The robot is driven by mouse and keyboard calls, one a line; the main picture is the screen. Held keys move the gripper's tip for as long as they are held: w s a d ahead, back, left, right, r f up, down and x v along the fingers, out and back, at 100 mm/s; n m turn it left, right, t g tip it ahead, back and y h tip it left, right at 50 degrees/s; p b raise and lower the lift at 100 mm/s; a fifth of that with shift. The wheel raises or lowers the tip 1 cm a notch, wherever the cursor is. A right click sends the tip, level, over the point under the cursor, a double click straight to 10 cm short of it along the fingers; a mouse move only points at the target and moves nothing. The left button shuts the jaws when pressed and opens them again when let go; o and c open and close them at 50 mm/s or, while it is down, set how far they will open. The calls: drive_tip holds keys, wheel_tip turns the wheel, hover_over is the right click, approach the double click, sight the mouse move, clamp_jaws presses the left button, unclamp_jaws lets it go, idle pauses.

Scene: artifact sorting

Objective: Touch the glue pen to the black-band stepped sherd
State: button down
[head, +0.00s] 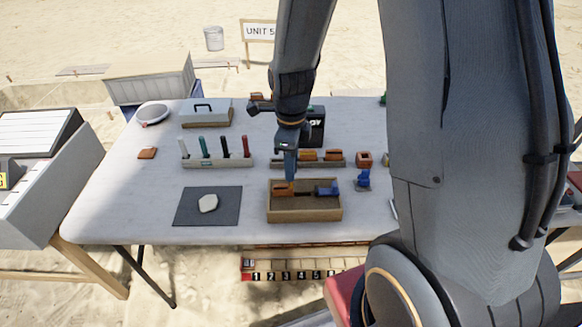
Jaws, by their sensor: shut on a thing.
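The sherd's black band and stepped edge are too small to make out. A blue piece (327,189) with a dark part beside it lies in the right part of the tray.
Behind the tray, a rack holds several orange pieces (310,154). A pen rack (217,162) stands to the left. A pale stone lies on a dark mat (181,208). A blue stand (363,180) and a reddish pot (364,158) are right of the tray.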

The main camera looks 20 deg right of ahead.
drive_tip(key=shift+f, duration=0.65)
idle(2.2)
drive_tip(key=shift+r, duration=0.1)
drive_tip(key=shift+r+p, duration=3.4)
drive_tip(key=shift+r, duration=0.55)
